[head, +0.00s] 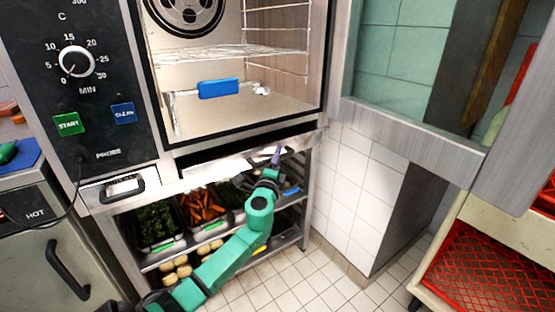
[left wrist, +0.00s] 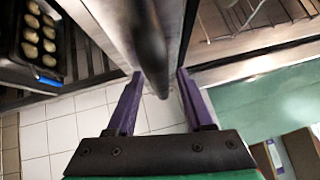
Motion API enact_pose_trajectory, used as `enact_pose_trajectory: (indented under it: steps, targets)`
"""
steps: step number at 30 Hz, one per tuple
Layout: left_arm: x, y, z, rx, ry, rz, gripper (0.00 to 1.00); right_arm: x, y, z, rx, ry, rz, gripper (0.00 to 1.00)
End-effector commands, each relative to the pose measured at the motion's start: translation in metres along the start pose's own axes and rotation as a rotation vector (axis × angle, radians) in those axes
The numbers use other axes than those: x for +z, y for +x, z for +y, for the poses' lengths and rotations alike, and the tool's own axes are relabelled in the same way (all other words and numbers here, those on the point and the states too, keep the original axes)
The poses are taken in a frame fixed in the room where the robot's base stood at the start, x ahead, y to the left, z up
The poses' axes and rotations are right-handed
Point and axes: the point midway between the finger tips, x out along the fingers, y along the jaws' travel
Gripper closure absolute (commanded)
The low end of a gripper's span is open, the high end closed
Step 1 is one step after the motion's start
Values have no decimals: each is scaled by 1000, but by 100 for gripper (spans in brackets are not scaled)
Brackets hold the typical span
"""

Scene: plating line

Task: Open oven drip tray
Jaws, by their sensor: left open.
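The oven (head: 160,100) stands at the upper left of the head view with its chamber open. Under the chamber runs a dark band (head: 225,155), with a pale front panel (head: 215,173) below it; I take these as the drip tray's front. My left gripper (head: 276,155) reaches up to the right part of this band. In the left wrist view its purple fingers (left wrist: 160,98) are open, apart, with a dark bar (left wrist: 150,50) between them, which looks like the tray's handle. Contact cannot be told. My right gripper is not in view.
The oven door (head: 410,125) stands open at the right. A rack below holds pans of greens (head: 156,222), carrots (head: 203,205) and pale round food (head: 176,268). A red-lined cart (head: 480,270) stands at the lower right. Tiled floor (head: 290,285) lies between.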

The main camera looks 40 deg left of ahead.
Motion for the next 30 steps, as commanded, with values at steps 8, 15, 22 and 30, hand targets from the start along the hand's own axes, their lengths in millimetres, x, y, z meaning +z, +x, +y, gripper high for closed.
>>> enact_pose_trajectory:
  steps: [8,15,22,30]
  targets:
    - [0,0,0,0,0,1,90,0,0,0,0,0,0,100]
    - [0,-1,0,0,-1,1,100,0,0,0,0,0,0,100]
    - [-1,-1,0,1,-1,1,100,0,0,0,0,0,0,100]
    - [-1,-1,1,1,-1,2,100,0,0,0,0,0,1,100]
